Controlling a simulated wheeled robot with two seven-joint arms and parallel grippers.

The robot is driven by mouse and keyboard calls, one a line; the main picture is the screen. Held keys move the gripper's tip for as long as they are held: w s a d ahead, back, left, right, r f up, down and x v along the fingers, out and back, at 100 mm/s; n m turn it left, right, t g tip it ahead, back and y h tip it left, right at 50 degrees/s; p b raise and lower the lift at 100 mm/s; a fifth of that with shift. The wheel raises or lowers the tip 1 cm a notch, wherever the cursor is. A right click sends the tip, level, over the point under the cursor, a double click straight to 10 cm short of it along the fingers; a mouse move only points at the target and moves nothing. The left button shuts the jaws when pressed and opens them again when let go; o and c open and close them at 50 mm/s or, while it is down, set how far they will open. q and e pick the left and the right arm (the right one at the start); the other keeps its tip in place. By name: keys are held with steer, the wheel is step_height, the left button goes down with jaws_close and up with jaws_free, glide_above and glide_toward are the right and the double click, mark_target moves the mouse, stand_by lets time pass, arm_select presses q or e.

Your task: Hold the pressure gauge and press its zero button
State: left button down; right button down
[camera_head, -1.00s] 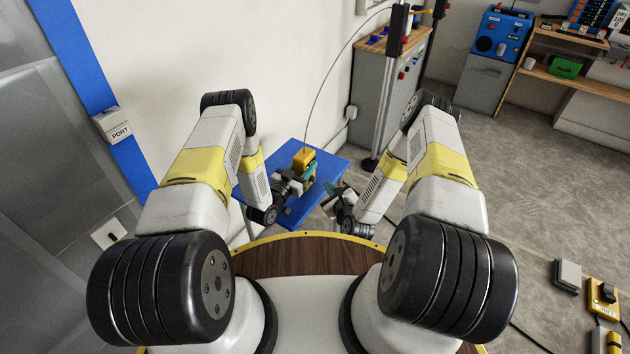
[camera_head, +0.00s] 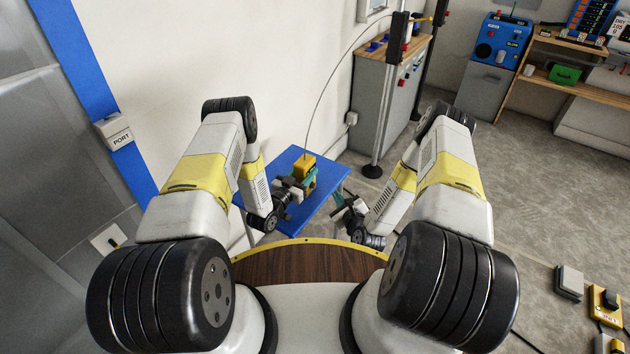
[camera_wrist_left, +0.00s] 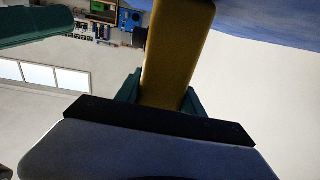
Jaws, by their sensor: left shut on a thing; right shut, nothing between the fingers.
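The pressure gauge (camera_head: 304,163) is a small yellow block above the blue table, with a thin line rising from its top. My left gripper (camera_head: 307,180) is shut on it from the near side, with teal fingers at its lower part. In the left wrist view the yellow body (camera_wrist_left: 178,55) stands between the dark green fingers (camera_wrist_left: 163,97). The zero button cannot be made out in either view. My right gripper (camera_head: 338,194) is shut and empty, to the right of and a little below the gauge, apart from it.
The blue table (camera_head: 312,207) is otherwise bare where it shows. A grey cabinet (camera_head: 372,100) with a wooden top and a black-and-silver stand (camera_head: 388,105) are behind it to the right. A white wall is at the back left. Open grey floor (camera_head: 510,190) lies to the right.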

arm_select(q)
steer(key=c, duration=0.6)
jaws_free()
steer(key=shift+c, duration=0.2)
